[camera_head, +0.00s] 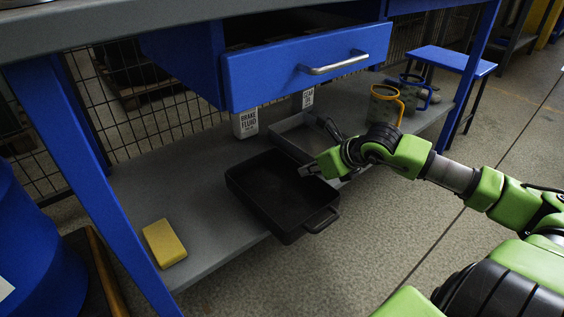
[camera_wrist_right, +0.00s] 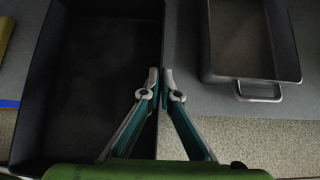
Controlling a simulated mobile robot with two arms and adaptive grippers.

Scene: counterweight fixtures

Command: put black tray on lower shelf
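The black tray (camera_head: 262,207) is at the lower shelf (camera_head: 190,190), with its near end and handle reaching out past the shelf's front edge. I cannot tell whether its base rests fully on the shelf. My right gripper (camera_head: 309,170) is at the tray's right wall. In the right wrist view, the fingertips (camera_wrist_right: 160,77) close on the right wall of the black tray (camera_wrist_right: 85,85), one finger on each side. My left gripper is not in view.
A grey tray (camera_head: 293,136) lies right behind the black one. A yellow block (camera_head: 164,243) lies at the shelf's left. A brake fluid box (camera_head: 246,123) stands behind; mugs (camera_head: 384,106) stand right. The blue drawer (camera_head: 305,67) hangs open above.

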